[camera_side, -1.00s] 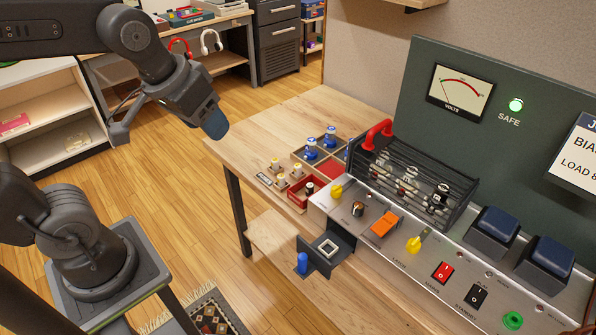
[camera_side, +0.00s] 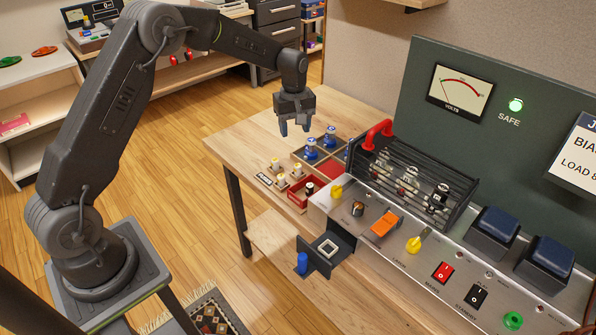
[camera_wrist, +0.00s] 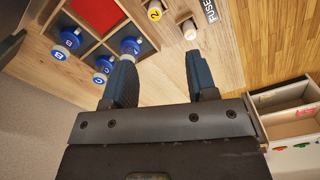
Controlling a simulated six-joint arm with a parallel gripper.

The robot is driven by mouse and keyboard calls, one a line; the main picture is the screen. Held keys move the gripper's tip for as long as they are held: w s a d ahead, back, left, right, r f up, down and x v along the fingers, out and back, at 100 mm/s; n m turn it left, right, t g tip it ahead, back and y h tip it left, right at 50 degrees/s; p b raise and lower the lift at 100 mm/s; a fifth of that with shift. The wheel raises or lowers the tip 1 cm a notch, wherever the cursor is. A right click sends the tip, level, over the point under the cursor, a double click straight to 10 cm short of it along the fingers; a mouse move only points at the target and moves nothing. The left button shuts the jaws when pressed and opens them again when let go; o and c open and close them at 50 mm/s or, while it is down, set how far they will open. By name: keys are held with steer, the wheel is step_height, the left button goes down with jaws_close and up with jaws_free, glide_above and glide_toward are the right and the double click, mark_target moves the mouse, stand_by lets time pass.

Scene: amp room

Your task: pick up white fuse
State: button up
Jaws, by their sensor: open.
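Several small pale fuses stand on wooden bases at the table's left edge in the side view, among them a cream-topped one (camera_side: 275,163) and a whiter one (camera_side: 280,180). In the wrist view a pale-topped fuse (camera_wrist: 190,30) and a yellow-topped fuse (camera_wrist: 155,11) show at the top, beyond my fingertips. I cannot tell for certain which one is the white fuse. My gripper (camera_side: 295,128) points down, open and empty, above the table's back part, behind the fuses. In the wrist view its blue fingers (camera_wrist: 159,62) are spread wide.
A wooden tray (camera_wrist: 110,37) with several blue-capped tubes (camera_wrist: 102,67) and a red compartment stands beside the fuses. A red box (camera_side: 299,197) is in front. A caged unit with a red handle (camera_side: 377,133) stands right. The table's back left (camera_side: 245,128) is clear.

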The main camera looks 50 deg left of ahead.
glide_above(298, 165)
steer(key=f, duration=0.9)
steer(key=shift+s+a, duration=0.15)
steer(key=shift+s, duration=0.25)
steer(key=shift+w+d+f, duration=0.1)
steer(key=shift+w+f, duration=0.1)
steer(key=shift+f, duration=1.15)
steer(key=shift+w+d+f, duration=0.1)
steer(key=shift+w+f, duration=0.05)
steer(key=shift+f, duration=1.2)
steer(key=shift+c, duration=0.4)
jaws_close()
